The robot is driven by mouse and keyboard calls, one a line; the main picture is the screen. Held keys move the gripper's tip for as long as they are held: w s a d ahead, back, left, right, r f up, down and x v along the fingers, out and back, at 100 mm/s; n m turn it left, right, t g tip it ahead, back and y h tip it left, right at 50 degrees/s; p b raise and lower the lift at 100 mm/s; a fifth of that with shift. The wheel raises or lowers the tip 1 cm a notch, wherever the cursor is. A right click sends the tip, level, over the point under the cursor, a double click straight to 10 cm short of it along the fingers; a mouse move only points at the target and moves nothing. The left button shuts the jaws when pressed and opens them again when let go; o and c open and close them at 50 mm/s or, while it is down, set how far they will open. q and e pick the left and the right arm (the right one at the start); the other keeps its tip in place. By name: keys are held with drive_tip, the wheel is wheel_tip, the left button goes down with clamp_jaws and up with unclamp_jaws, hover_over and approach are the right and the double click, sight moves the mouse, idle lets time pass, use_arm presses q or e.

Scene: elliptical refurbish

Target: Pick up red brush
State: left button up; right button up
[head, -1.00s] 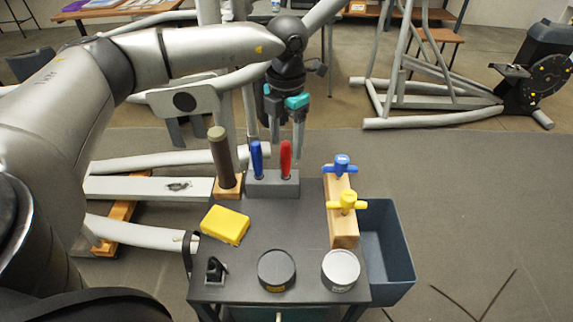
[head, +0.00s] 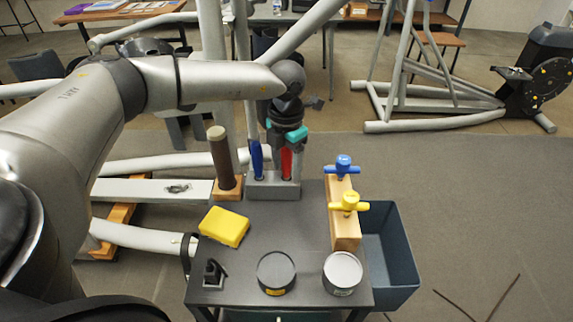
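The red brush (head: 286,164) stands upright in the grey holder block (head: 262,192) at the back of the cart top. Only its red handle shows, and its upper end is hidden by my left gripper. My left gripper (head: 287,168) has come down over the handle from above, one finger on each side of it. The fingers look about as far apart as before and seem open; contact with the handle is not clear. A blue-handled tool (head: 256,160) stands in the same block, close to the left finger. My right gripper is not in view.
A brown cylinder on a wooden base (head: 224,165) stands left of the holder. A wooden block (head: 345,228) with blue and yellow handled pieces stands right. A yellow sponge (head: 224,227), two round tins (head: 276,272) and a small black item (head: 213,272) are nearer. A bin (head: 390,255) hangs at right.

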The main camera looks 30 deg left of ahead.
use_arm(q)
drive_tip(key=c, duration=0.6)
clamp_jaws()
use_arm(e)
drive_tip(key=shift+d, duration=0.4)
use_arm(q)
drive_tip(key=shift+r, duration=0.1)
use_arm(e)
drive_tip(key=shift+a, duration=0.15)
